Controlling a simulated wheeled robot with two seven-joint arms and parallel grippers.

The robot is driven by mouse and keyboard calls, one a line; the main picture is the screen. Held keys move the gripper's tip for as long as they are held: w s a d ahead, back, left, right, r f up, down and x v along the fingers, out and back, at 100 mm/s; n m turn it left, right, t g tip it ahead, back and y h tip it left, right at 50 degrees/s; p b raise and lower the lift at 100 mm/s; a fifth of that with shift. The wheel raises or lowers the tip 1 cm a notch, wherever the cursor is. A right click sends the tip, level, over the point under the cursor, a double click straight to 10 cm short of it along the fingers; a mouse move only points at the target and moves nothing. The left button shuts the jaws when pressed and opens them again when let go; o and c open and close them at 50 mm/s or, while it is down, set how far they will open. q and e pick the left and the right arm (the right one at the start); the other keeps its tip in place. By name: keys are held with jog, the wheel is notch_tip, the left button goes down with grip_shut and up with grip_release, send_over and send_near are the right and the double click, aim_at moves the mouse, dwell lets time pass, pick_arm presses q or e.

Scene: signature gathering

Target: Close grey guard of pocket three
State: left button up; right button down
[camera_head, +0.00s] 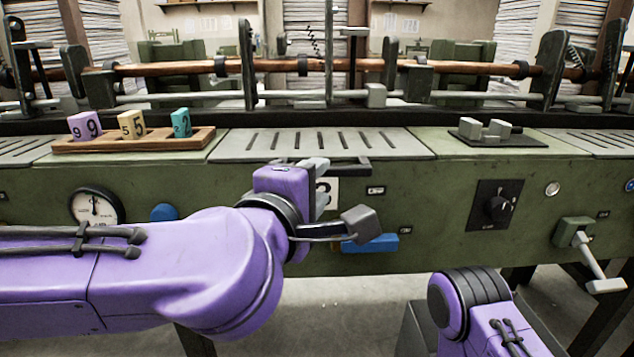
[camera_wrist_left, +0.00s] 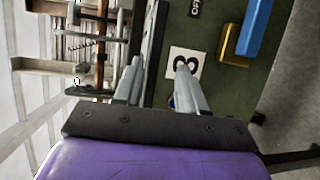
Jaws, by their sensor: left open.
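I cannot tell which part is the guard.
A wooden tray (camera_head: 62,146) with numbered blocks stands on the bench left of the cover. A blue bar (camera_head: 385,243) sticks out low on the panel. A long roller runs behind.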

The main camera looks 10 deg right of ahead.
pick_arm(q)
jog(key=p+v, duration=0.1)
jog(key=v, duration=0.8)
jog(key=shift+s+a, duration=0.15)
jog(key=shift+s, duration=0.15)
